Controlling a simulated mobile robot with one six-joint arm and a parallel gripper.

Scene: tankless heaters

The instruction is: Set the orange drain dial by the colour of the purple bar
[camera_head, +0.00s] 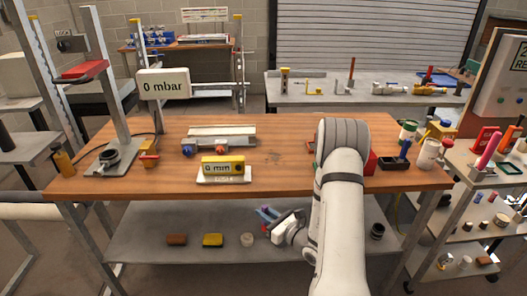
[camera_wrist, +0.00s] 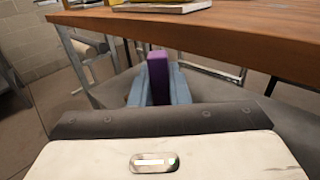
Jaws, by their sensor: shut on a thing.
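My gripper (camera_head: 268,216) is low in front of the wooden bench, below its top and over the grey lower shelf. In the wrist view its blue-grey fingers (camera_wrist: 158,92) are shut on the upright purple bar (camera_wrist: 158,70), whose top stands above the fingertips. In the head view the bar is too small to make out clearly. I cannot tell whether the red-orange knob is the drain dial.
The wooden bench top (camera_head: 300,150) has clear room right of the unit. A pressure display (camera_head: 164,84) reads 0 mbar. Small blocks, including a yellow one (camera_head: 213,240), lie on the lower shelf (camera_head: 150,246).

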